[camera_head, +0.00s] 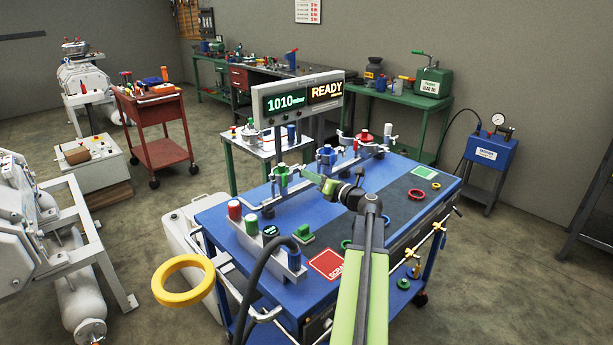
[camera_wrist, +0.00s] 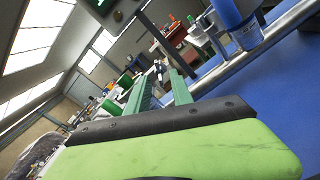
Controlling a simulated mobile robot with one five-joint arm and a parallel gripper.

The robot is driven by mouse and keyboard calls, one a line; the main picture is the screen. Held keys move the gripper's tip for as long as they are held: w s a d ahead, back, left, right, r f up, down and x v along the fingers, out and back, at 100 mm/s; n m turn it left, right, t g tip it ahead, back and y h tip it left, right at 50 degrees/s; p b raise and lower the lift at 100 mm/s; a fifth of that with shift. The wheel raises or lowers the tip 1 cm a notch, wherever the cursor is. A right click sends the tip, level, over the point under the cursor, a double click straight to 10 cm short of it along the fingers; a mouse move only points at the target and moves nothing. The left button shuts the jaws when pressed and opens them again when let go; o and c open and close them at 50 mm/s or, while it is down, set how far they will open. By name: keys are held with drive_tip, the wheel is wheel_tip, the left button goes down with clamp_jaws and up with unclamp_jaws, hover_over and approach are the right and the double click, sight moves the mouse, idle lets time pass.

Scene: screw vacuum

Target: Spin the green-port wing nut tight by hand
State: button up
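The green port (camera_head: 281,174) stands on the rail on the blue table, left of my gripper in the head view. Its wing nut is too small to make out. My gripper (camera_head: 309,179) points left towards this port, with its tips close to it; I cannot tell whether they touch. In the wrist view the two green fingers of my gripper (camera_wrist: 164,76) stand apart, with nothing clearly held between them. A green part (camera_wrist: 125,81) shows just left of the fingers, perhaps the port.
The blue port (camera_head: 326,156) and red port (camera_head: 365,136) stand farther right along the rail. A display (camera_head: 299,97) reading 1010 and READY stands behind. The blue table (camera_head: 215,222) also bears a red scrap pad (camera_head: 327,264) and loose rings. A yellow ring (camera_head: 183,280) is at front left.

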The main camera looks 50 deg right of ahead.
drive_tip(key=s+a, duration=0.1)
drive_tip(key=s, duration=1.4)
drive_tip(key=shift+s, duration=0.2)
drive_tip(key=shift+a, duration=0.1)
